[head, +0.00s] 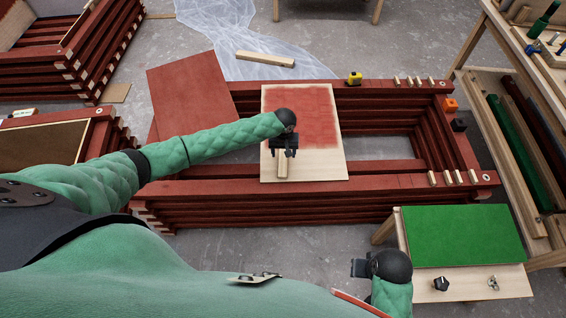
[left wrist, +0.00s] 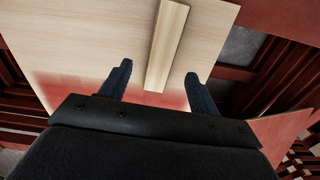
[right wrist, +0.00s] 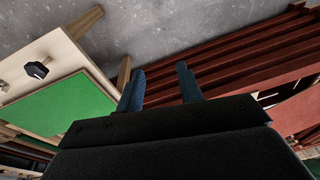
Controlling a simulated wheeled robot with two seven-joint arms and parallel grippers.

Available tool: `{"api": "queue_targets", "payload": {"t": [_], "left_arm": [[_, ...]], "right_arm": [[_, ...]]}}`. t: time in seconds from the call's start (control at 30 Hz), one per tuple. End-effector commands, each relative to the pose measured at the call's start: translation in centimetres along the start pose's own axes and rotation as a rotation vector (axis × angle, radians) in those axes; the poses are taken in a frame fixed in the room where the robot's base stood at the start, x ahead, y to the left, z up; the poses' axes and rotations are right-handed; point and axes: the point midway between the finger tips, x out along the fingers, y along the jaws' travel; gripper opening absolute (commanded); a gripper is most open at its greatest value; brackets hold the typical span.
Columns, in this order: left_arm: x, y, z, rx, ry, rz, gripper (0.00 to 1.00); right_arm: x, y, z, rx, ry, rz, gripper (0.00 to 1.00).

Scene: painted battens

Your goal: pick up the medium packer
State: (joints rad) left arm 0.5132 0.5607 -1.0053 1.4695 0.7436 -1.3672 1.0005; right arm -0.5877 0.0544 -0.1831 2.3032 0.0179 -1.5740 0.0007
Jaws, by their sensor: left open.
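A pale wooden packer (head: 283,166) lies on a board (head: 328,165) that is part red, part bare wood. My left gripper (head: 284,150) is open over the packer's far end. In the left wrist view the packer (left wrist: 168,40) runs between the two spread fingers (left wrist: 158,85), and the jaws are not closed on it. Several small pale pieces stand on the red stack's rails, at the far right (head: 409,80) and near right (head: 453,177). I cannot tell their sizes apart. My right gripper (head: 360,267) is open and empty beside the green-topped table; its fingers (right wrist: 160,88) show apart.
The board bridges a stack of red battens (head: 290,207). A yellow item (head: 354,78) sits on the far rail. A green panel (head: 462,236) lies on a low table at the right front, with a black knob (head: 441,284). A loose pale batten (head: 265,59) lies behind the stack.

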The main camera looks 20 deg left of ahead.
Motion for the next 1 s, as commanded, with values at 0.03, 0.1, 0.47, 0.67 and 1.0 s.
{"api": "queue_targets", "payload": {"t": [0.03,0.1,0.47,0.67,1.0], "left_arm": [[0.2,0.0,0.0,0.000,0.000,-0.001,0.62],[0.7,-0.1,0.1,0.000,-0.001,-0.002,0.62],[4.6,-0.3,0.4,0.000,-0.001,-0.002,0.62],[5.2,-0.2,0.4,0.001,0.000,0.000,0.62],[5.1,-0.2,0.4,0.001,0.000,0.000,0.19]], "right_arm": [[0.3,0.0,0.0,0.000,-0.002,0.001,0.36],[1.0,0.1,-0.1,0.000,-0.002,0.002,0.36],[5.5,0.5,0.1,-0.001,-0.006,0.007,0.36],[6.0,0.6,0.1,-0.001,-0.005,0.008,0.36],[6.0,0.6,0.1,-0.002,-0.005,0.008,0.36]]}}
